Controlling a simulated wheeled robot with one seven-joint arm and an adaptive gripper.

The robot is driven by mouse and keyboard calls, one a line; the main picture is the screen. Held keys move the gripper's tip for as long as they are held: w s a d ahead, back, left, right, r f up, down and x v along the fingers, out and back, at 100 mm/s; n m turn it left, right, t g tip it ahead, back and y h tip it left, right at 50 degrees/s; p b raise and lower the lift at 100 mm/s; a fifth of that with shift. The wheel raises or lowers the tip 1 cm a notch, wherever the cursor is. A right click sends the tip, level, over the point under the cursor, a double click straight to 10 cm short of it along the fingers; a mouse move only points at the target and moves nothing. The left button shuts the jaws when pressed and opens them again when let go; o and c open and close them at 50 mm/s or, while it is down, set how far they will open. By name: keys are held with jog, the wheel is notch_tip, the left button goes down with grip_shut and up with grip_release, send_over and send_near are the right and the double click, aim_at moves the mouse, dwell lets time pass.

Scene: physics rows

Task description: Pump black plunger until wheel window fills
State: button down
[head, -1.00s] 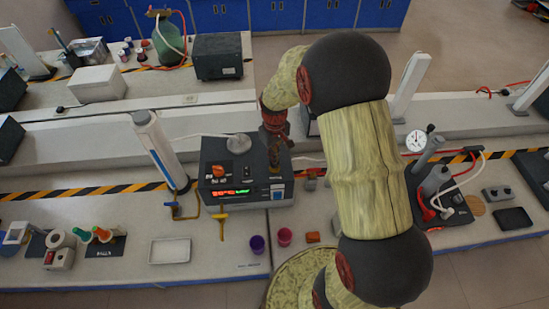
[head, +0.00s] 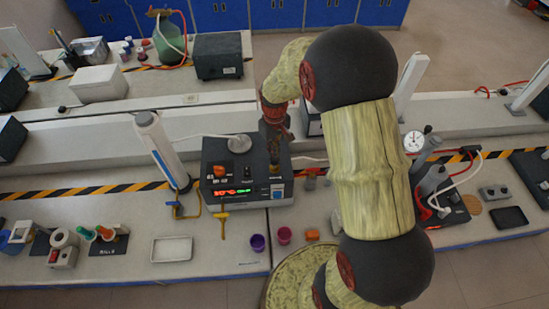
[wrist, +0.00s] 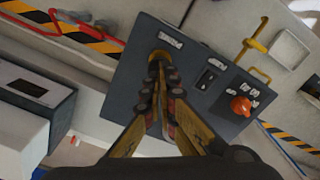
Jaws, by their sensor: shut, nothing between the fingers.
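A dark box (head: 246,170) stands on the bench below my arm, with an orange knob (head: 219,170), a black switch and a display lit red and green (head: 233,192). It also shows tilted in the wrist view (wrist: 190,45). My gripper (wrist: 157,62) is shut, its fingertips over a brass-coloured round fitting (wrist: 160,53) on the box's top. Contact is unclear. In the head view my gripper (head: 276,152) is at the box's back right. I cannot make out a black plunger; the gripper may cover it. I cannot identify a wheel window; the display's digits are too small to read.
A white cylinder (head: 160,150) leans left of the box. A gauge (head: 414,141) and tubing are right. My arm hides bench right of the box.

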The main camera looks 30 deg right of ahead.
jog(key=shift+f, duration=0.2)
jog(key=shift+f+b, duration=1.35)
jog(key=shift+f, duration=0.5)
jog(key=shift+r, duration=0.1)
jog(key=shift+r+p, duration=1.25)
jog(key=shift+r, duration=0.7)
jog(key=shift+r+p, duration=1.45)
jog(key=shift+r, duration=1.1)
